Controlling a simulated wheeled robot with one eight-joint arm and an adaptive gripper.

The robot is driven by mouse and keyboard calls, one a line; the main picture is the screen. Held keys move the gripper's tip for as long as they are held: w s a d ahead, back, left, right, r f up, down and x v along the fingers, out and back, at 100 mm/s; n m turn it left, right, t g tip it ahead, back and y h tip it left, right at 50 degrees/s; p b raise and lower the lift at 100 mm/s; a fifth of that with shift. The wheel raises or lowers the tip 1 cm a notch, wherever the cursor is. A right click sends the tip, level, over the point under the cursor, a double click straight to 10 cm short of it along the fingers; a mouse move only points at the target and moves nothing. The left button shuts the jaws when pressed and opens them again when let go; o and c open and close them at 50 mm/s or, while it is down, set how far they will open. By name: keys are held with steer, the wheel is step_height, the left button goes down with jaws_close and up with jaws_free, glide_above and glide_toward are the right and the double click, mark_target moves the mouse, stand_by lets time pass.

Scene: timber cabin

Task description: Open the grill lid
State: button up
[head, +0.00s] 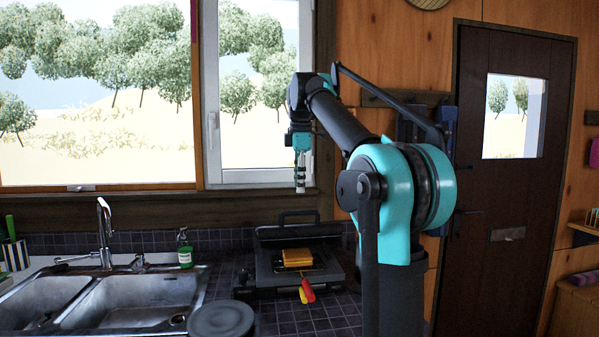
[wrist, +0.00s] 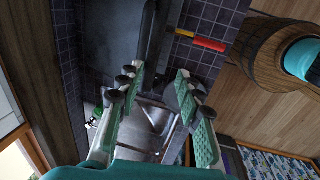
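The dark grill (head: 262,277) stands on the tiled counter below the window. Its lid (head: 270,234) appears raised at the back, with a bar handle (head: 299,213) along its top edge. An orange-brown slab (head: 297,257) lies exposed on the lower plate. My gripper (head: 300,188) hangs pointing down above the grill, apart from the handle as far as I can tell. In the wrist view my gripper (wrist: 158,75) has its two fingers spread with nothing between them. Part of the dark grill (wrist: 153,35) shows beyond the fingertips.
A red and yellow handled tool (head: 307,291) lies at the grill's front; it also shows in the wrist view (wrist: 203,40). A metal sink (head: 130,302), a faucet (head: 104,235) and a green bottle (head: 185,256) are to the left. A round dark object (head: 221,320) is in front.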

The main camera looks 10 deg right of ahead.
step_height(320, 180, up, 3)
steer(key=shift+s, duration=0.1)
stand_by(0.4)
